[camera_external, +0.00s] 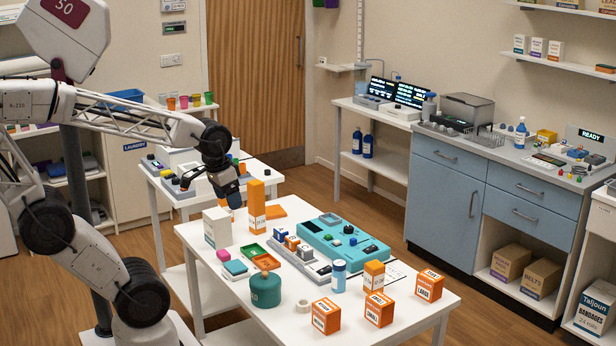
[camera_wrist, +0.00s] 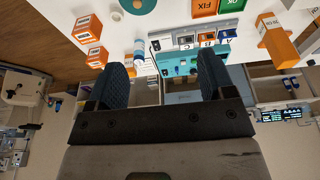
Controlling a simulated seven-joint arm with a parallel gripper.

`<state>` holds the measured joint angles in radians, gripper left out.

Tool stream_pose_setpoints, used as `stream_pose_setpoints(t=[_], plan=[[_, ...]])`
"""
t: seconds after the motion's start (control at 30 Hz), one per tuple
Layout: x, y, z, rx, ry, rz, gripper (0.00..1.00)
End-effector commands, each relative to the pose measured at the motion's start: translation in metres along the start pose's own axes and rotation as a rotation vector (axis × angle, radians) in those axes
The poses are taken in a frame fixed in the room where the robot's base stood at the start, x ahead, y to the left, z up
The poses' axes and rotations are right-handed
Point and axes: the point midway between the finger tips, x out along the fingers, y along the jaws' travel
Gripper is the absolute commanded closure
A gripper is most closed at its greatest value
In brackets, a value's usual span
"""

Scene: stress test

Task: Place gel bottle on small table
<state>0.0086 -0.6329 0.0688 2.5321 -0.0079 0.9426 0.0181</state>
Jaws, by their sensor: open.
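My gripper (camera_external: 228,190) is open above the far left side of the front white table (camera_external: 215,285), close to a tall orange box. In the wrist view, nothing shows between the spread fingers of my gripper (camera_wrist: 163,65). Bottle candidates are a blue bottle with a pale band (camera_external: 339,276) on the front table, a pump bottle (camera_external: 429,107) near the screens, and a blue bottle (camera_external: 520,133) on the counter. I cannot tell which is the gel bottle. A smaller white table (camera_external: 152,180) stands behind my gripper, partly hidden by my arm.
The tall orange box (camera_external: 257,207) and a white box (camera_external: 217,228) stand near my gripper. A teal device (camera_external: 345,246), a green round container (camera_external: 265,288) and several orange-white boxes (camera_external: 379,310) crowd the front table. A blue cabinet (camera_external: 445,195) stands at right.

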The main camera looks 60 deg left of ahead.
Motion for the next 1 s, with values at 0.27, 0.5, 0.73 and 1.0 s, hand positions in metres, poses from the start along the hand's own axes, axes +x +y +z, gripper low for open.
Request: stream_pose_setpoints(t=[0.27, 0.5, 0.73, 1.0], plan=[[0.016, -0.005, -0.006, 0.11, -0.05, -0.072, 0.24], [0.051, -0.015, -0.023, 0.386, -0.161, -0.243, 0.24], [0.089, -0.019, -0.051, 0.732, -0.274, -0.435, 0.24], [0.134, -0.006, -0.089, 1.158, -0.382, -0.651, 0.24]])
